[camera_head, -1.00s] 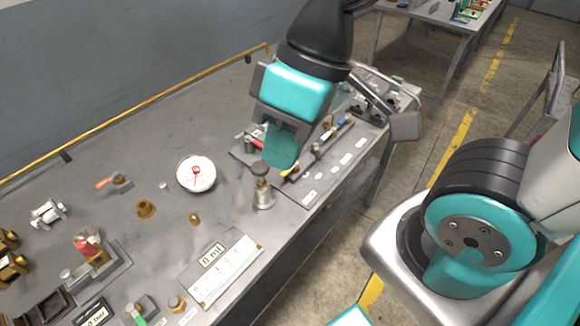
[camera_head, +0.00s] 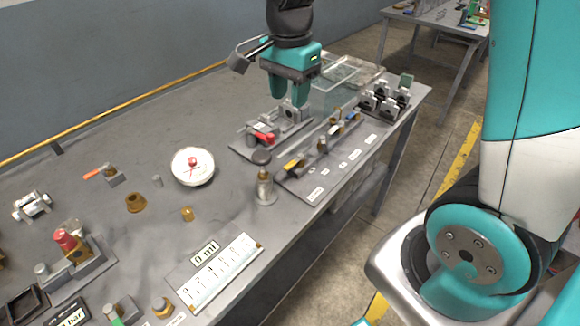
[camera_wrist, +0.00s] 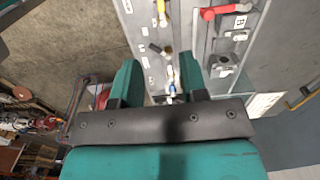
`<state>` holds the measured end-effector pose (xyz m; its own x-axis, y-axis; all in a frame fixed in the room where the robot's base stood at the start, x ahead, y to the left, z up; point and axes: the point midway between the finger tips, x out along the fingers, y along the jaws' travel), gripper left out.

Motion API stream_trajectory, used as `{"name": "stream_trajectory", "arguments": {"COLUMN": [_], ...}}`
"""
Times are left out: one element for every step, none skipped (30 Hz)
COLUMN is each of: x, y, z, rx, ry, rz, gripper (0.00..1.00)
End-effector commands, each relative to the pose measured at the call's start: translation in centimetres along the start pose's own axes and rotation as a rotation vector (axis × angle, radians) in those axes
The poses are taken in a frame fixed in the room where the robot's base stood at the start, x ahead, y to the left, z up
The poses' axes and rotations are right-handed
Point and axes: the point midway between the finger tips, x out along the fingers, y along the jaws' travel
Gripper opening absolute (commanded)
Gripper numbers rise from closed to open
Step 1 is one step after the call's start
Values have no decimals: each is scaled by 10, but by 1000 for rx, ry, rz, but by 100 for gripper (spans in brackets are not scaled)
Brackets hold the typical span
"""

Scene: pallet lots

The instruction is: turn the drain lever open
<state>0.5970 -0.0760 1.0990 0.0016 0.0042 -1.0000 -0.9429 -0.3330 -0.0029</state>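My gripper (camera_head: 288,98) hangs above the fittings at the bench's right part, fingers pointing down. It is open and empty; the wrist view also shows its two fingers apart (camera_wrist: 158,80). A labelled panel (camera_head: 318,187) carries a row of valve levers, one with a yellow handle (camera_head: 293,165) and one with a blue handle (camera_head: 350,117). Behind it a red-handled lever (camera_head: 262,138) sits on a separate grey plate; it shows in the wrist view (camera_wrist: 222,12). The labels are too small to read, so I cannot tell which lever is the drain lever.
A transparent tank (camera_head: 335,90) and grey clamps (camera_head: 385,101) are at the far right.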

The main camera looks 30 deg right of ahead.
Motion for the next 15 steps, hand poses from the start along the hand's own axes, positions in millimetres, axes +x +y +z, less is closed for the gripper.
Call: {"name": "stream_trajectory", "arguments": {"x": [4, 6, 9, 12, 16, 23, 28, 34, 44, 50, 58, 67, 74, 81, 90], "y": [-1, -2, -1, -1, -1, 0, 0, 0, 0, 0, 0, 0, 0, 0, 0], "z": [-3, -3, -4, -4, -3, -3, -3, -3, -3, -3, -3, -3, -3, -3, -2], "rx": [24, 33, 38, 38, 37, 35, 35, 34, 34, 33, 33, 32, 32, 32, 31], "ry": [3, 4, 4, 4, 4, 3, 3, 2, 2, 2, 2, 2, 2, 2, 2], "rz": [4, 5, 7, 8, 8, 10, 9, 10, 11, 11, 11, 11, 12, 11, 10], "gripper": [40, 40, 40, 40, 40, 40, 40, 40, 40, 40, 40, 40, 40, 40, 40]}}
